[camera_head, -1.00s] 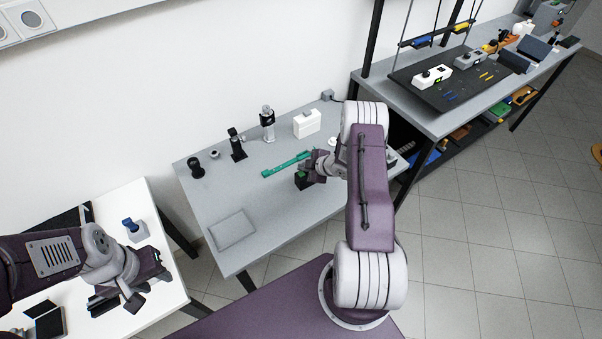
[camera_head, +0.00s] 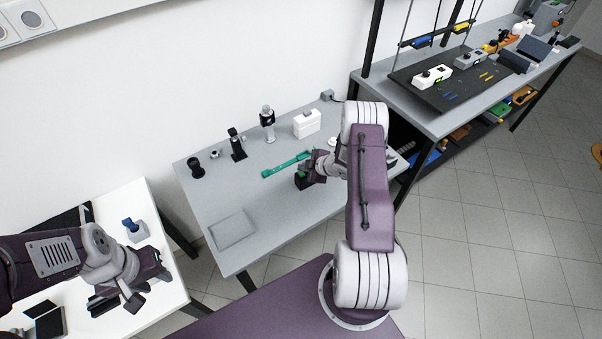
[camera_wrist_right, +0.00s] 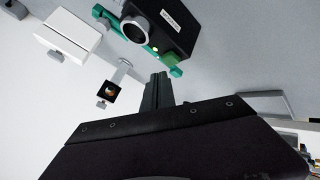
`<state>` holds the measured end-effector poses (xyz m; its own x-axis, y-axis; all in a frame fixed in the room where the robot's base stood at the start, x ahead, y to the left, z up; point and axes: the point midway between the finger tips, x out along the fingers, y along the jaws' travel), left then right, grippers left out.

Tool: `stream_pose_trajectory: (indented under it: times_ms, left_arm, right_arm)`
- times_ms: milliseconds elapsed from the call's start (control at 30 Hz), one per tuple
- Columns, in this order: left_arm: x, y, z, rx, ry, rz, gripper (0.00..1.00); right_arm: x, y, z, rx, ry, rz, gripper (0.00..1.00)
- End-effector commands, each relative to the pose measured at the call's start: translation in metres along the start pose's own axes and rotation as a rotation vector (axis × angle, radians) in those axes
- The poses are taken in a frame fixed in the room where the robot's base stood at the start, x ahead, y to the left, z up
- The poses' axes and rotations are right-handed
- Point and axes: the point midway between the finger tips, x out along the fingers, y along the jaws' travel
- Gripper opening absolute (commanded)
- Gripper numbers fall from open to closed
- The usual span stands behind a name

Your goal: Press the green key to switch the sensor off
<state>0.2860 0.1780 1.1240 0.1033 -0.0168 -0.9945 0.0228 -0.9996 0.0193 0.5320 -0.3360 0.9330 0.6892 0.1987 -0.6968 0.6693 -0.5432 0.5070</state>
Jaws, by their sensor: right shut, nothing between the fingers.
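A black box-shaped sensor (camera_head: 302,182) stands on the middle grey table, partly hidden by my right gripper. In the right wrist view, the black sensor (camera_wrist_right: 182,22) has a pale label and a round metal ring. A dark green key (camera_wrist_right: 170,60) shows at its side; in the head view a bit of green (camera_head: 302,172) shows on top. My right gripper (camera_head: 308,173) is shut and empty, right at the sensor. In the wrist view its fingertips (camera_wrist_right: 157,76) are close to the key; I cannot tell whether they touch. My left gripper (camera_head: 118,303) is open and empty over the white table.
A green rail (camera_head: 287,164) lies behind the sensor. Black optics mounts (camera_head: 237,146), a post (camera_head: 267,125) and a white box (camera_head: 307,123) stand toward the back. A grey tray (camera_head: 232,230) lies at front left. The table between tray and sensor is clear.

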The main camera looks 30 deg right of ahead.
Motion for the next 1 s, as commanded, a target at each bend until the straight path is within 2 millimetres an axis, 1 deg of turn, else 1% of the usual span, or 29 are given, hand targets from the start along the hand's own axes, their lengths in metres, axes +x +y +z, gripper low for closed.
stream_pose_trajectory:
  times_ms: [267,533,1000]
  left_arm:
    - [0.011,0.000,0.001,0.000,0.000,0.000,0.36]
    - [0.009,0.000,0.001,0.000,0.000,0.000,0.36]
    - [0.014,0.000,0.002,0.000,0.000,0.000,0.36]
  right_arm:
    - [0.007,-0.005,0.005,0.000,0.000,0.000,0.00]
    - [0.006,-0.004,0.004,0.000,0.000,0.000,0.00]
    - [0.010,-0.007,0.007,0.000,0.000,0.000,0.00]
